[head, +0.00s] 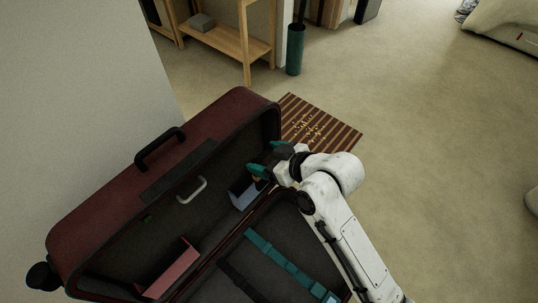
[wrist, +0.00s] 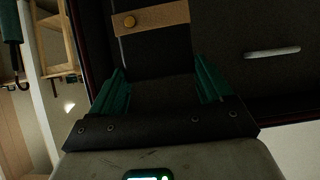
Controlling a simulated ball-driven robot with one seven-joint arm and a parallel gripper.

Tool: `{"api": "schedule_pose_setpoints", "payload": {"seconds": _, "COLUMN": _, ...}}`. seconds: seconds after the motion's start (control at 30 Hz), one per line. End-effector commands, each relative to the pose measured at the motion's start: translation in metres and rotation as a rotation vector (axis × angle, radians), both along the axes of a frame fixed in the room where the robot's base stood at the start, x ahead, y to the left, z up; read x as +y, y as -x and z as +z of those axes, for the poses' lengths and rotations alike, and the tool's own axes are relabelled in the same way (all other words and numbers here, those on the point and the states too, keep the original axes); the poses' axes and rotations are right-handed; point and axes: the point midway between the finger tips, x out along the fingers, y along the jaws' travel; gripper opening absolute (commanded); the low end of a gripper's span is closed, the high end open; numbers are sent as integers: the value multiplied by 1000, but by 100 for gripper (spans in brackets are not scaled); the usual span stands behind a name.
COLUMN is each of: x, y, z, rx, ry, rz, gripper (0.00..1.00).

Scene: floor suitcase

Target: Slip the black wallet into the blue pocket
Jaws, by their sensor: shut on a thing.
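My gripper (head: 270,158) has teal fingers and is over the upper right end of the open suitcase. In the wrist view my gripper (wrist: 160,74) is shut on the black wallet (wrist: 155,52), which sits between the fingers and extends beyond them. A tan band with a round brass-coloured snap crosses the wallet's far part. The blue pocket (head: 241,196) is on the inside of the suitcase's raised half, just below and left of my gripper. In the head view the wallet is hard to tell from the dark lining and fingers.
The dark red suitcase (head: 75,222) stands open, with a pink pocket (head: 172,272) lower left and a light handle (head: 191,190) inside. A striped mat (head: 318,125) lies behind.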

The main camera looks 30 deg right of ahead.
Motion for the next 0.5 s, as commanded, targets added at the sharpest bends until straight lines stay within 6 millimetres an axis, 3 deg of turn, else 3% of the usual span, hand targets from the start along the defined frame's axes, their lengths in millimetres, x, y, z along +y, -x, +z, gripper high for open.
{"api": "schedule_pose_setpoints", "payload": {"seconds": 0.5, "x": 13, "y": -41, "z": -17, "rx": -2, "ry": -1, "rz": -4, "gripper": 26}}
